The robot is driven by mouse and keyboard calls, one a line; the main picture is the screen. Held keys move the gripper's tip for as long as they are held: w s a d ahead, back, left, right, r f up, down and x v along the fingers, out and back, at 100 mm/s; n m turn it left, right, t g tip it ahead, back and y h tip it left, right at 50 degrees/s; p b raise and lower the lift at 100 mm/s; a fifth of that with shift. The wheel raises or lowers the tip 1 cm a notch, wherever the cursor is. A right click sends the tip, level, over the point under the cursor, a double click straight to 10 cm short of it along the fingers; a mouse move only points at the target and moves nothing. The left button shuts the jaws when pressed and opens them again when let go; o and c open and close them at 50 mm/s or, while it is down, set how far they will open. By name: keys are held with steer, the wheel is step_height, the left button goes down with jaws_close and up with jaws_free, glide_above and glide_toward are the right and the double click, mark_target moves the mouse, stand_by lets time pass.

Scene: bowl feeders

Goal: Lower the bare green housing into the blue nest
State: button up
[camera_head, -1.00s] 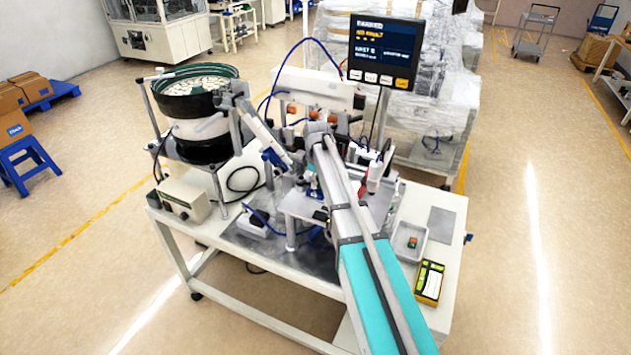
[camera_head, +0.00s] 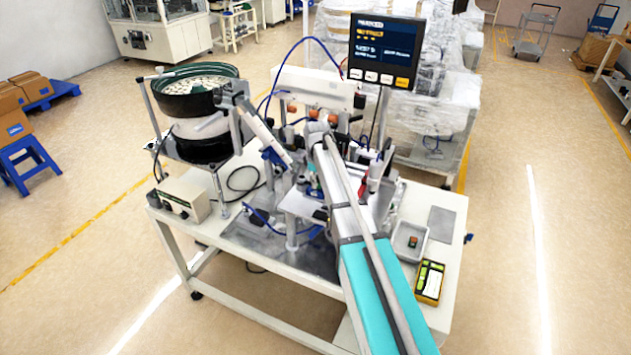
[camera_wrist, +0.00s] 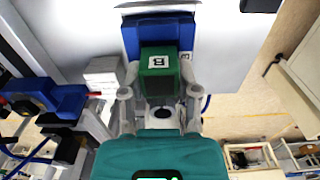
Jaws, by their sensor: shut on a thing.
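In the wrist view the green housing (camera_wrist: 158,62), a block with a white label marked B, sits between the fingers of my gripper (camera_wrist: 159,85). The fingers are shut on its sides. The blue nest (camera_wrist: 131,38) shows behind and around the housing, on a white plate. The housing overlaps the nest in this view; I cannot tell whether it is seated in it or just above it. In the head view my arm hides the gripper, the housing and most of the nest.
A bowl feeder (camera_head: 195,115) stands at the left of the bench. A screen (camera_head: 385,50) rises at the back. A small white tray (camera_head: 409,241) with a part in it and a yellow-black box (camera_head: 430,282) lie on the right. A blue fixture (camera_wrist: 60,97) is left in the wrist view.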

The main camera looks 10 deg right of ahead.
steer(key=shift+f+b, duration=0.35)
steer(key=shift+f, duration=0.05)
steer(key=o, duration=1.1)
steer(key=shift+c, duration=0.2)
steer(key=shift+r, duration=0.1)
